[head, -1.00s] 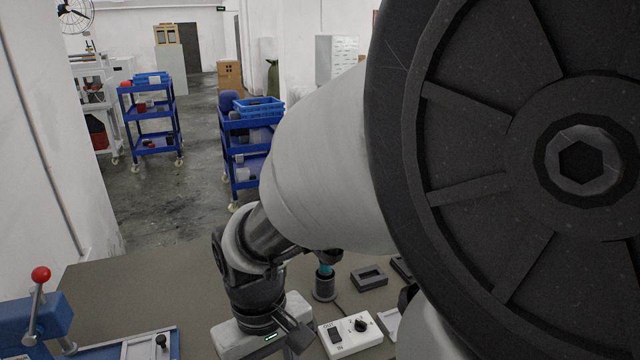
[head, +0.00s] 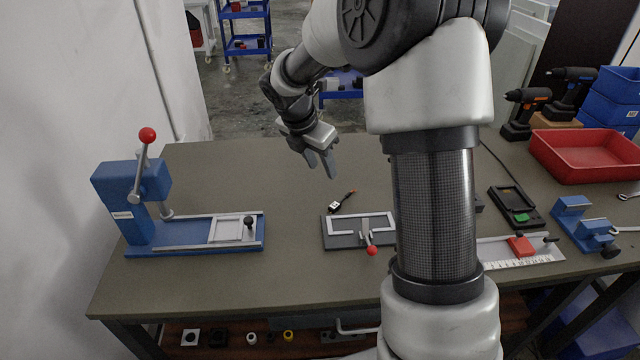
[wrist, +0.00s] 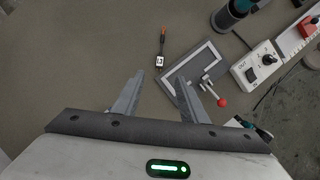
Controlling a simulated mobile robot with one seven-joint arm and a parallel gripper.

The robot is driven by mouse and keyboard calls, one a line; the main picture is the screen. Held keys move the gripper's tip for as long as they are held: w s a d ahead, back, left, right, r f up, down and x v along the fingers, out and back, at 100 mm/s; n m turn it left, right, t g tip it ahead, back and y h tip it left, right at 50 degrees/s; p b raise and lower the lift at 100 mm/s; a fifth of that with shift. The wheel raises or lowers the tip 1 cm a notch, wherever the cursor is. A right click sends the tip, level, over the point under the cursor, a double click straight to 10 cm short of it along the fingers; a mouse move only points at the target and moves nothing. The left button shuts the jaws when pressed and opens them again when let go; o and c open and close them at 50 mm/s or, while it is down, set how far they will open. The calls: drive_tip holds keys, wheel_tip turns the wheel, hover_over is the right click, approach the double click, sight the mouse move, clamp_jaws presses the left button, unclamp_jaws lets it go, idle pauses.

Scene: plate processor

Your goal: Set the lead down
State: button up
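The lead is a short dark cable with a white connector at one end and an orange tip at the other. It lies on the table (head: 240,165) just behind a grey fixture (head: 334,242). In the head view the lead (head: 338,204) is below and a little right of my gripper (head: 324,172). In the wrist view the lead (wrist: 160,53) lies beyond the fingertips, apart from them. My gripper (wrist: 160,77) is open, with nothing between its fingers, above the table. The fixture has a pale L-shaped frame and a red-knobbed lever.
A blue lever press (head: 128,205) stands on the left of the table. A red tray (head: 590,155), blue bins and drills are at the right. A white control box (wrist: 258,64) and a soldering-like holder show in the wrist view. The table's left middle is clear.

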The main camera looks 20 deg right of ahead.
sight(337, 203)
drive_tip(key=b+x, duration=0.4)
drive_tip(key=x, duration=1.3)
drive_tip(key=shift+d+f+b, duration=0.15)
drive_tip(key=shift+f+b, duration=0.2)
drive_tip(key=shift+f, duration=0.05)
clamp_jaws()
